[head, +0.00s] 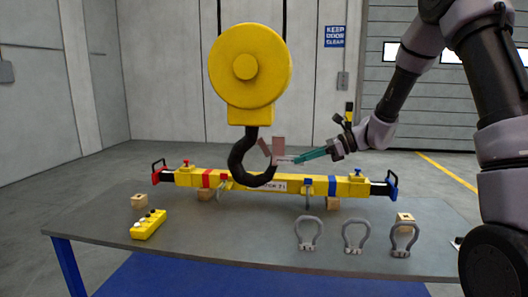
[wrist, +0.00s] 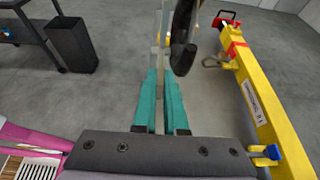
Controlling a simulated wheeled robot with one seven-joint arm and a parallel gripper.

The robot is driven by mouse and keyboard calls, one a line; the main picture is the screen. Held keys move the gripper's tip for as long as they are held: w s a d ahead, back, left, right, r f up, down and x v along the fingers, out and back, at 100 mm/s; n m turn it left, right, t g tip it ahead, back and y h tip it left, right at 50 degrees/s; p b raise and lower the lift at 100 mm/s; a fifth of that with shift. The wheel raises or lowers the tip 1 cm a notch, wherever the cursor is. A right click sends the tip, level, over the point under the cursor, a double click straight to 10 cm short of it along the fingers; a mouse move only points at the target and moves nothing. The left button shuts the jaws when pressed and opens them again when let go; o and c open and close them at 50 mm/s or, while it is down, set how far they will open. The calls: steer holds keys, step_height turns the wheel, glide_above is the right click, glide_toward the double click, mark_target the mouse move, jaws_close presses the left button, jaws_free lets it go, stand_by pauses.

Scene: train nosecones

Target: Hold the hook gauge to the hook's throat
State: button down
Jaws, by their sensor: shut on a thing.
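The black hook (head: 238,158) hangs under a large yellow hook block (head: 250,75) above the table. Reddish-brown flat pieces (head: 278,145) show at its opening; I cannot tell whether they belong to the hook. My gripper (head: 300,158), with teal fingers, reaches in from the right to the hook's tip. It is shut on a thin pale grey piece, apparently the hook gauge (head: 285,160). In the wrist view the gauge (wrist: 158,50) is a narrow edge ahead of the fingers (wrist: 160,85), with the dark hook (wrist: 184,40) just right of it. Contact with the throat cannot be told.
A yellow lifting beam (head: 315,182) lies on wooden blocks across the grey table (head: 240,232), behind and below the hook. Three grey shackles (head: 355,236) stand at the front right. A yellow pendant (head: 149,224) lies at the left. The front middle of the table is clear.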

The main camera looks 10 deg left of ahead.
steer(key=v, duration=0.7)
stand_by(0.3)
